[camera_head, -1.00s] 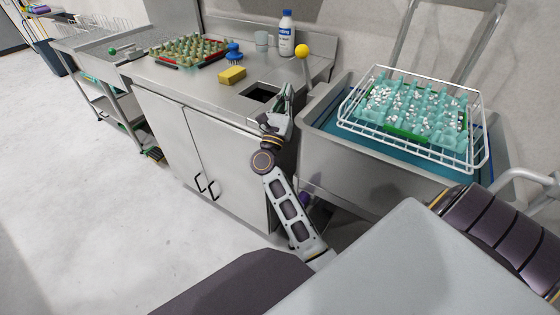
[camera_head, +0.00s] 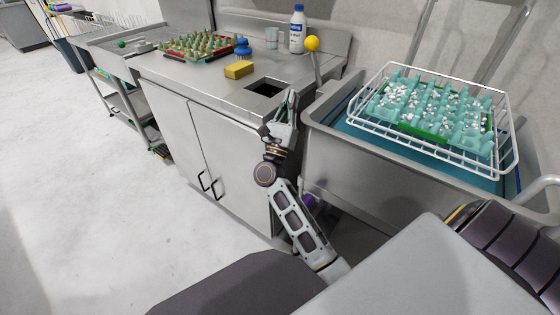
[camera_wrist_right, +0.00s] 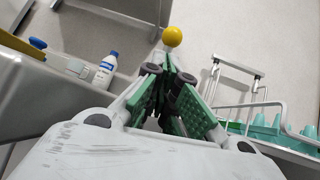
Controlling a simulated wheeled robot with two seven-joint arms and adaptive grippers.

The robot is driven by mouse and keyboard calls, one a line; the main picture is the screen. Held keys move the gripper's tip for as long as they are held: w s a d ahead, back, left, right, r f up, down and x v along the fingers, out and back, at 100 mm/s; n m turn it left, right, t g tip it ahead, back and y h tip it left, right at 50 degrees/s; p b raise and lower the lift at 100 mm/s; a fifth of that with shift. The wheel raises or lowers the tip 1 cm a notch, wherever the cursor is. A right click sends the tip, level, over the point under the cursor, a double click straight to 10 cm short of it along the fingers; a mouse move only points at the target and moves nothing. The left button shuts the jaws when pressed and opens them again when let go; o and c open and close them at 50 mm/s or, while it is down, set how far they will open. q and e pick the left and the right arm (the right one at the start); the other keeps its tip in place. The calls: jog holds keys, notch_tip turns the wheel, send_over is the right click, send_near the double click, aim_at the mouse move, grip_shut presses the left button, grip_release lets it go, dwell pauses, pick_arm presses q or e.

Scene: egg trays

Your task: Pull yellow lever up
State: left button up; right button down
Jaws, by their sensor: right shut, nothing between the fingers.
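The yellow lever shows as a round yellow knob (camera_head: 312,44) on a thin grey stalk. It stands between the steel counter and the sink basin. In the right wrist view the yellow knob (camera_wrist_right: 172,37) is just beyond the fingertips. My right gripper (camera_head: 292,95) is below and a little left of the knob, at the counter's right edge, apart from the lever. Its green-padded fingers (camera_wrist_right: 168,75) are closed and hold nothing. The lower part of the stalk is partly hidden. My left gripper is not in view.
A white wire rack (camera_head: 508,170) with teal egg trays sits over the basin on the right. A white bottle with a blue cap (camera_head: 297,32), a cup (camera_head: 272,38), a yellow sponge (camera_head: 239,69) and a blue brush (camera_head: 242,48) stand on the counter (camera_head: 210,80). The counter has a square opening (camera_head: 266,87).

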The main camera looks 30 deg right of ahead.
jog(key=s+a+f+b, duration=0.1)
jog(key=s+a+f, duration=0.1)
jog(key=f, duration=0.2)
jog(key=s+a+f+t+b, duration=0.1)
jog(key=s+a+f, duration=0.1)
jog(key=f, duration=0.3)
jog(key=s+a+f+n+t+b, duration=0.1)
jog(key=s+a+f, duration=0.1)
jog(key=f, duration=0.3)
jog(key=shift+a, duration=0.85)
dwell(0.6)
